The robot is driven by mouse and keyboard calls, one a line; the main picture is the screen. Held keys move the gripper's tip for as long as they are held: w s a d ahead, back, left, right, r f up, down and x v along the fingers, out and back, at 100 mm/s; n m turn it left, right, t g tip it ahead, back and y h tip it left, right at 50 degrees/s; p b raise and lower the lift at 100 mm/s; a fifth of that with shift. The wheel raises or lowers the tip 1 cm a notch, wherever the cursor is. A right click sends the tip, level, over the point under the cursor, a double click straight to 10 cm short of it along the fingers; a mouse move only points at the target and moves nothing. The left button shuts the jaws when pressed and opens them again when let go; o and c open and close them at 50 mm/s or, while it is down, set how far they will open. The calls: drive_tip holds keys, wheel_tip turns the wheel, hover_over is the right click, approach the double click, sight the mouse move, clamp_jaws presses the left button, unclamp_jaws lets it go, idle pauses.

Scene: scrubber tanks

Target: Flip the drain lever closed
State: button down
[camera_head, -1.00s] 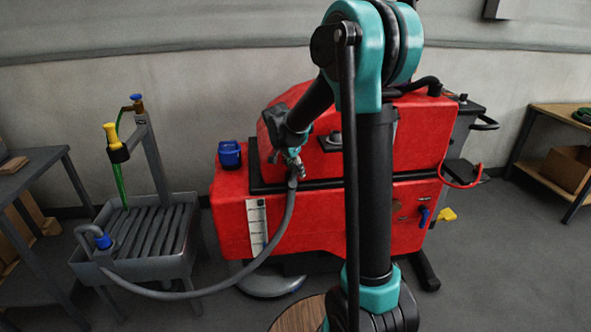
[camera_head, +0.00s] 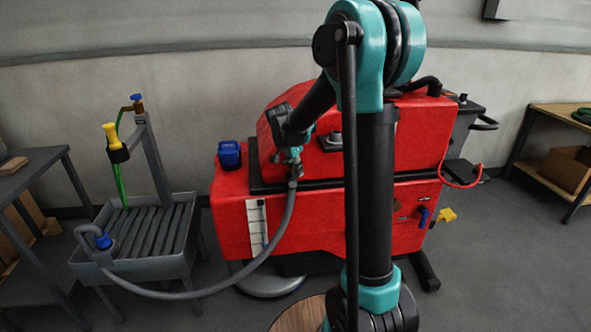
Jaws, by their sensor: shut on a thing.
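A blue lever (camera_head: 424,215) sits low on the right part of the red scrubber tank (camera_head: 325,225). A yellow piece (camera_head: 447,215) shows just right of it. I cannot tell for sure which is the drain lever, or its exact setting. My gripper (camera_head: 293,170) is far to the left of both, at the front of the machine. It is shut on the upper end of a grey hose (camera_head: 283,225). My arm hides part of the tank, and the fingertips are small in the picture.
A blue cap (camera_head: 229,154) stands on the tank. A red hook-shaped tube (camera_head: 462,180) shows at right. Floor is clear at right.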

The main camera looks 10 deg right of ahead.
drive_tip(key=shift+d+f+y, duration=0.15)
drive_tip(key=shift+d+y, duration=0.45)
drive_tip(key=shift+y, duration=0.1)
drive_tip(key=shift+d+f+m+y, duration=0.15)
drive_tip(key=shift+d+y, duration=0.1)
drive_tip(key=shift+y, duration=0.35)
drive_tip(key=shift+d+f+m+y, duration=0.15)
drive_tip(key=shift+d+y, duration=0.05)
drive_tip(key=shift+y, duration=0.4)
drive_tip(key=c, duration=1.3)
unclamp_jaws()
drive_tip(key=v, duration=1.2)
